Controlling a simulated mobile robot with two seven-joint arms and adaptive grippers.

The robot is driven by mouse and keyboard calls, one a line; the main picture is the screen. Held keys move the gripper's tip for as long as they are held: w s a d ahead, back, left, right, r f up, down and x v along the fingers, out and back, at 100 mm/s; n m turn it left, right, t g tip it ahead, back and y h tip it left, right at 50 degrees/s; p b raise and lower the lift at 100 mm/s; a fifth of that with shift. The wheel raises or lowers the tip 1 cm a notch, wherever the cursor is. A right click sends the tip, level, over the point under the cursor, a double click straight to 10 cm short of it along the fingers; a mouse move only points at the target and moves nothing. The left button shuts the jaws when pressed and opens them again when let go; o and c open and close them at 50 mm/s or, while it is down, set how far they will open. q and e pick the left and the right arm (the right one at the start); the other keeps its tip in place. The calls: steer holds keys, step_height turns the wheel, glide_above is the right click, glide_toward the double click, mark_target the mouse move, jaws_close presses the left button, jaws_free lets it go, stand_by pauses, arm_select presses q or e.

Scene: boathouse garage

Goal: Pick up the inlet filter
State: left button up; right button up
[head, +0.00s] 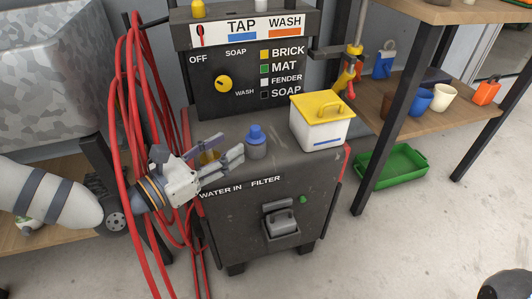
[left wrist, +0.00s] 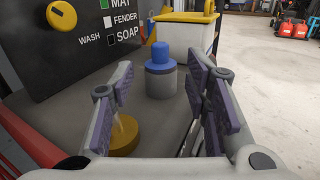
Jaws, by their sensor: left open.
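The inlet filter, a grey cylinder with a blue stepped cap (head: 256,143), stands upright on the dark machine top behind the FILTER label. It also shows in the left wrist view (left wrist: 160,72), ahead between the two fingers. My left gripper (head: 233,148) is open and empty, just left of the filter in the head view, with its fingers pointing toward it and a gap left between. A brass water inlet (head: 208,157) sits beside the filter, partly hidden behind my fingers; in the left wrist view it is below my left finger. My right gripper is not in view.
A white box with a yellow lid (head: 321,121) stands right of the filter. The control panel (head: 248,65) rises behind. Red hose (head: 130,150) hangs at the left near my arm. A wooden shelf with cups (head: 420,100) and a green tray (head: 392,165) are at the right.

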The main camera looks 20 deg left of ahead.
mark_target(252, 131)
arm_select(q)
steer(key=b+x, duration=0.2)
steer(key=x, duration=0.7)
steer(key=shift+r, duration=0.1)
steer(key=shift+s, duration=0.1)
jaws_close()
